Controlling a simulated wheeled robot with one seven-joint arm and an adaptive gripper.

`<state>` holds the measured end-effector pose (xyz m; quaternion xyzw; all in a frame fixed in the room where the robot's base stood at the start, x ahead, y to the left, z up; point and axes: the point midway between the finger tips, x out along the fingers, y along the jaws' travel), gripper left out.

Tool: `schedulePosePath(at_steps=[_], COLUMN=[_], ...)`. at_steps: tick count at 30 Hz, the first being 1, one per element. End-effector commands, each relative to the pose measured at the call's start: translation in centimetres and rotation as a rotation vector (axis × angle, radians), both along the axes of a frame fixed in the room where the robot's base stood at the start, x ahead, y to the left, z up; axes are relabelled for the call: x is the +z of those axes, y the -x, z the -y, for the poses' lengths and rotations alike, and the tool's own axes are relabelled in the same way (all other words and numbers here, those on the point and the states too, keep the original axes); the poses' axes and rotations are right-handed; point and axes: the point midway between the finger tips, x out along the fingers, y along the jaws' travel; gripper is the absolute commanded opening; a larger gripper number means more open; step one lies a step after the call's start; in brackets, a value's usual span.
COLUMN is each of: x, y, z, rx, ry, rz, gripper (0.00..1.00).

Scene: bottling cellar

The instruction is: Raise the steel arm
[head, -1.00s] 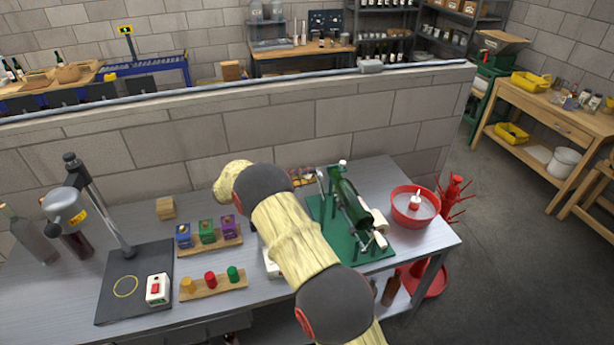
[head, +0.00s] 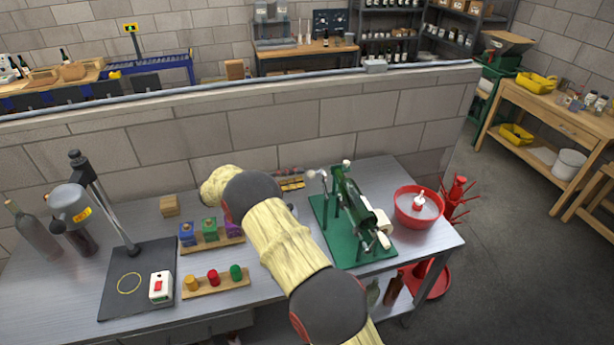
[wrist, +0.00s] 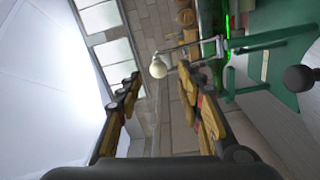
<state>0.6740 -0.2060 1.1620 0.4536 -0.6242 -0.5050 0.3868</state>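The steel arm (head: 321,188) is a thin bar with a pale ball knob at its end. It stands tilted at the left side of the green bench machine (head: 327,238). In the wrist view the steel arm (wrist: 178,48) comes in from the right, and its knob lies ahead, in line with the gap between my fingertips. My gripper (wrist: 160,74) is open, its dark fingers with yellow pads wide apart; I see no contact. In the head view my gripper (head: 291,182) shows only partly behind my arm, just left of the knob.
A red bowl (head: 405,215) stands right of the machine. Left are wooden holders with coloured blocks (head: 187,235) and buttons (head: 213,278), then a capping stand (head: 118,220) and bottles (head: 35,235). A block wall (head: 300,130) closes the bench's back.

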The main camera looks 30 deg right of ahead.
Motion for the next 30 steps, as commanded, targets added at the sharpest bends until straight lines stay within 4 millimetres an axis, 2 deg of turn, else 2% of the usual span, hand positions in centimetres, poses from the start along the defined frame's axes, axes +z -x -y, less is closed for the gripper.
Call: schedulePosePath(at_steps=[1,6,12,30], x=[-0.1,-0.2,-0.2,-0.2], y=[-0.4,-1.3,-1.9,-2.0], z=[-1.2,-4.2,-6.2,-6.6], rx=[0.002,0.002,0.000,-0.001], ry=[0.000,0.001,0.001,-0.001], rz=[0.002,0.000,0.001,-0.001], gripper=[0.37,0.37,0.37,0.37])
